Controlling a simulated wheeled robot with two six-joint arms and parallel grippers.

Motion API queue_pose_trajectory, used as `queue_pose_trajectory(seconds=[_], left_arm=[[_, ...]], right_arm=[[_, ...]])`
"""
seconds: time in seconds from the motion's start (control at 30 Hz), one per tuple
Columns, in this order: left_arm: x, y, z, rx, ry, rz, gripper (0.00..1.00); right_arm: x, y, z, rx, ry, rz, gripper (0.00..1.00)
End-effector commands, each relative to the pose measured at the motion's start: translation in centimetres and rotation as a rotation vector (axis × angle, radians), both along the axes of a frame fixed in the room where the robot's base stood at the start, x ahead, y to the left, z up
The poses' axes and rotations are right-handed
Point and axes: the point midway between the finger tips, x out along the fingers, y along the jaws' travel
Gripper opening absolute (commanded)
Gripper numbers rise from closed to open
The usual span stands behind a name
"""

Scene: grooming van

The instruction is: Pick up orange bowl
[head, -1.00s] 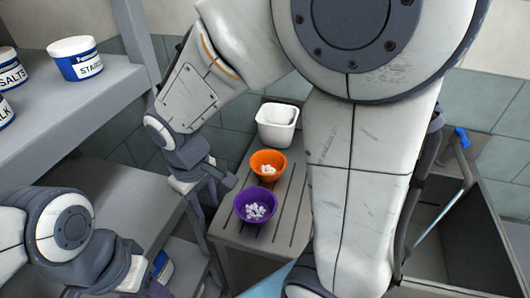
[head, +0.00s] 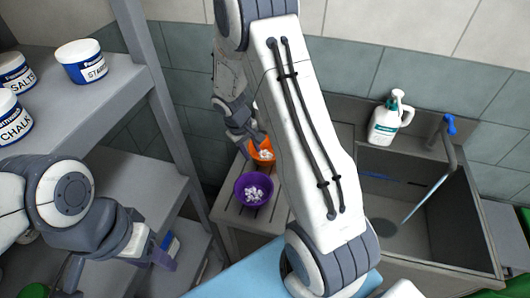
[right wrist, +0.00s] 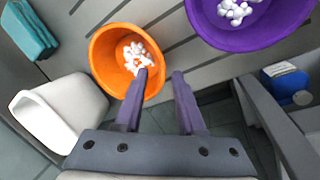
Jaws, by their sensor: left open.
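The orange bowl (head: 263,157) holds white pieces and stands on the grey slatted board; my right arm partly covers it in the head view. In the right wrist view the bowl (right wrist: 98,62) is at the upper middle left. My right gripper (right wrist: 160,72) has its fingers apart, one tip over the bowl's inside and the other just outside its right rim. It also shows beside the bowl in the head view (head: 251,144). I cannot tell whether it touches the bowl. My left gripper (head: 122,272) is open and empty at the lower left, by the shelves.
A purple bowl (head: 241,190) with white pieces stands close by. A white container (right wrist: 88,92) and a teal object (right wrist: 28,30) lie to the left in the wrist view. Grey shelves (head: 140,95) with labelled tubs stand left; a sink (head: 400,225) and pump bottle (head: 386,122) are right.

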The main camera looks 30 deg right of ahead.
Motion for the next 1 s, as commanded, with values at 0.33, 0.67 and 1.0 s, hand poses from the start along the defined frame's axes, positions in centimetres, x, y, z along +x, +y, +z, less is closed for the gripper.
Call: queue_pose_trajectory(seconds=[0.33, 0.67, 1.0], left_arm=[[0.0, 0.0, 0.6, 0.0, 0.0, 0.0, 0.5], [0.0, 0.0, 0.6, 0.0, 0.0, 0.0, 0.5], [0.0, 0.0, 0.6, 0.0, 0.0, 0.0, 0.5]], right_arm=[[-0.1, -0.9, -3.7, 0.001, 0.001, -0.001, 0.39], [-0.1, -0.9, -3.7, 0.0, 0.0, 0.0, 0.0], [-0.1, -0.9, -3.7, 0.001, 0.001, 0.0, 0.0]])
